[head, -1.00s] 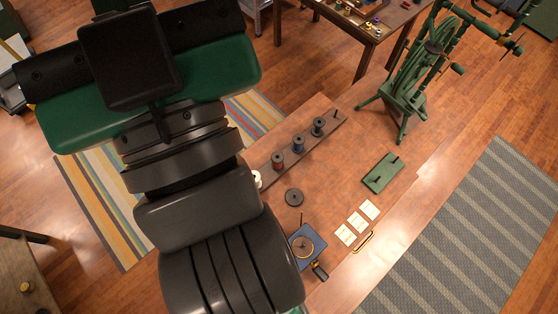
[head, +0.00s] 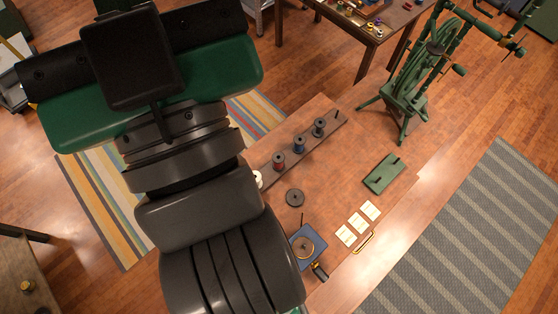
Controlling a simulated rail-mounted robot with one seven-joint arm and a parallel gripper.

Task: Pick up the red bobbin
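The red bobbin (head: 278,161) stands upright on a dark rack strip (head: 334,124) along the back of the wooden table. A blue bobbin (head: 299,144) and a dark grey bobbin (head: 319,127) stand on the same strip, up and to the right of it. A white bobbin (head: 258,179) shows at the strip's lower left, partly hidden behind my arm. My large dark arm fills the left and lower middle of the head view. My gripper is not in view.
A dark round disc (head: 295,198) and a blue square base (head: 304,246) with a round piece lie on the table (head: 345,175). White cards (head: 358,223), a green block with a peg (head: 384,174) and a green spinning wheel (head: 415,75) are to the right. Table space between is clear.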

